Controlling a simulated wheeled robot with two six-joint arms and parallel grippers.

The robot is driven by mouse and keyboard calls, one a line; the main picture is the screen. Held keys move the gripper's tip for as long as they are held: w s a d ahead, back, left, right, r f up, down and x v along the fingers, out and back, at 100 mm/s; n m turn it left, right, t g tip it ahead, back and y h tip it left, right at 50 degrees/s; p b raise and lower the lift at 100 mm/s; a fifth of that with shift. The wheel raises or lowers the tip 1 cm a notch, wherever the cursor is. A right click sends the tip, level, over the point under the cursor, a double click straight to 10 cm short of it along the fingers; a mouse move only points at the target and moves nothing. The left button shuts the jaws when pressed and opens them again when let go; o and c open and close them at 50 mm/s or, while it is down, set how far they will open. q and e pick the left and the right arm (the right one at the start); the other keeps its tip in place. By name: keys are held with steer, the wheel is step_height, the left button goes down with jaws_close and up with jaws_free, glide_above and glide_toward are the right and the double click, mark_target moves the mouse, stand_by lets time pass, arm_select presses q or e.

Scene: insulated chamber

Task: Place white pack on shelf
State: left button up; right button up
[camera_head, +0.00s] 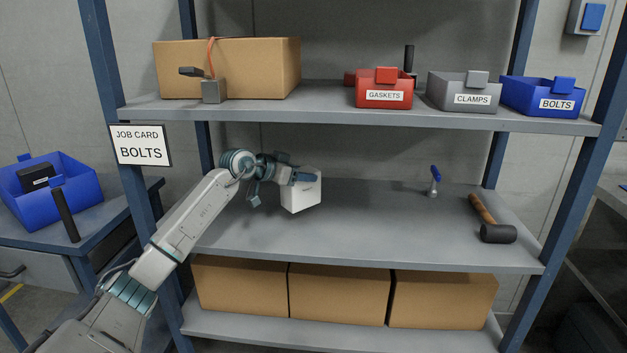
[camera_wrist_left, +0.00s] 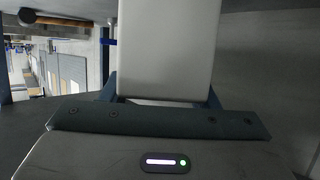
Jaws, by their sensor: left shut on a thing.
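The white pack (camera_head: 302,193) is a small white box at the middle shelf (camera_head: 400,235), left of its centre. My left gripper (camera_head: 299,178) is shut on the pack from its upper left side. The left wrist view shows the pack's pale face (camera_wrist_left: 168,48) upright between the two dark fingers. I cannot tell whether the pack's underside touches the shelf or hangs just above it. My right gripper is in neither view.
A mallet (camera_head: 492,222) and a small blue-handled tool (camera_head: 434,182) are on the middle shelf's right side. The shelf between them and the pack is clear. The upper shelf holds a carton (camera_head: 255,65) and red, grey and blue bins. Cartons (camera_head: 338,295) fill the bottom shelf.

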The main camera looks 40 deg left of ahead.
mark_target(310, 166)
arm_select(q)
steer(key=w, duration=0.5)
steer(key=shift+a+f, duration=0.1)
steer(key=shift+f, duration=0.1)
steer(key=shift+w, duration=0.55)
step_height(310, 166, down, 4)
steer(key=shift+r, duration=0.15)
steer(key=o, duration=1.1)
steer(key=shift+c, duration=0.2)
